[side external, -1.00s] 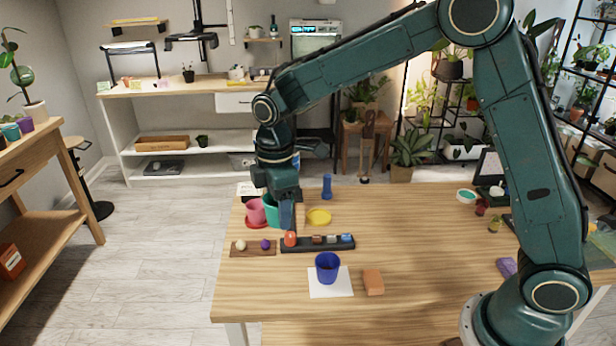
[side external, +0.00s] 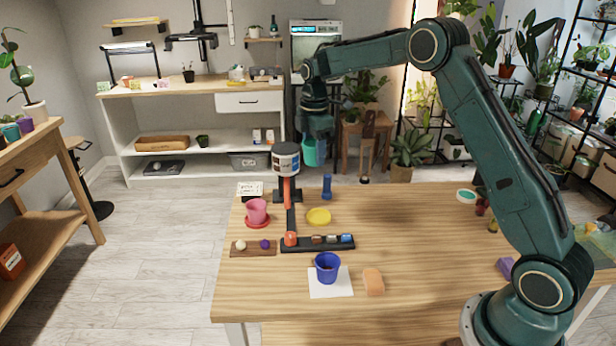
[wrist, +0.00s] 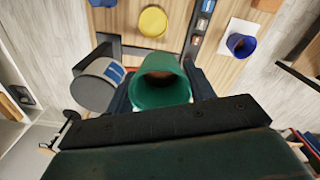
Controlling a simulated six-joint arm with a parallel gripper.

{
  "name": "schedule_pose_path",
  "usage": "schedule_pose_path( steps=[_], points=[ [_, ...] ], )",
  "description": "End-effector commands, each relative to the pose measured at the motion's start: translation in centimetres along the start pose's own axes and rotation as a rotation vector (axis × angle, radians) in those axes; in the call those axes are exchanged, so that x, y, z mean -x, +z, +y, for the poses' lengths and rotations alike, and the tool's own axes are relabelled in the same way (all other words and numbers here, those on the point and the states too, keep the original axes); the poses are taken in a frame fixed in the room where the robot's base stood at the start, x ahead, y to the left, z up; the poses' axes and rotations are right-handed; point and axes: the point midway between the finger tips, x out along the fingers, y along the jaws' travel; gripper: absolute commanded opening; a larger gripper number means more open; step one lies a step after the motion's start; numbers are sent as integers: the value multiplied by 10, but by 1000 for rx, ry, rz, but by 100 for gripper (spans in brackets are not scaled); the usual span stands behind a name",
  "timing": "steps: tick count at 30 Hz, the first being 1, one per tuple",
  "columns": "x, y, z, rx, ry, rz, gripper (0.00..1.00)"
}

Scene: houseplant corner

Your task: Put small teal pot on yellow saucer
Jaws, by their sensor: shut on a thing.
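The small teal pot (side external: 314,152) is held in my gripper (side external: 316,140), high above the back of the table. In the wrist view the teal pot (wrist: 162,82) sits between the two fingers of my gripper (wrist: 165,85), its open mouth toward the camera. The yellow saucer (side external: 318,217) lies empty on the table, below and apart from the pot. The yellow saucer (wrist: 153,21) also shows in the wrist view beyond the pot.
A stand with a grey-and-white canister (side external: 286,158) rises close to the left of the held pot. A pink pot (side external: 256,210) stands on a red saucer (side external: 257,223). A blue pot (side external: 327,266) stands on white paper (side external: 343,284). A blue bottle (side external: 327,186) stands behind the yellow saucer.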

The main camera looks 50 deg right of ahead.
Motion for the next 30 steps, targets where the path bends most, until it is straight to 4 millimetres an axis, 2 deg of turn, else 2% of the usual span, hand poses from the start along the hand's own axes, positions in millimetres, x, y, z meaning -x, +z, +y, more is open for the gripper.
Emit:
schedule_pose_path(
  steps=[3, 6, 16, 20, 30],
  points=[
    [0, 18, 9, 1, 0, 0, 31],
    [0, 24, 12, 5, 0, 0, 31],
    [-8, 25, 12, 6, -3, 0, 31],
    [-23, 25, 12, 5, -4, 0, 31],
    [-87, 25, 12, 5, -4, 0, 31]
  ],
)
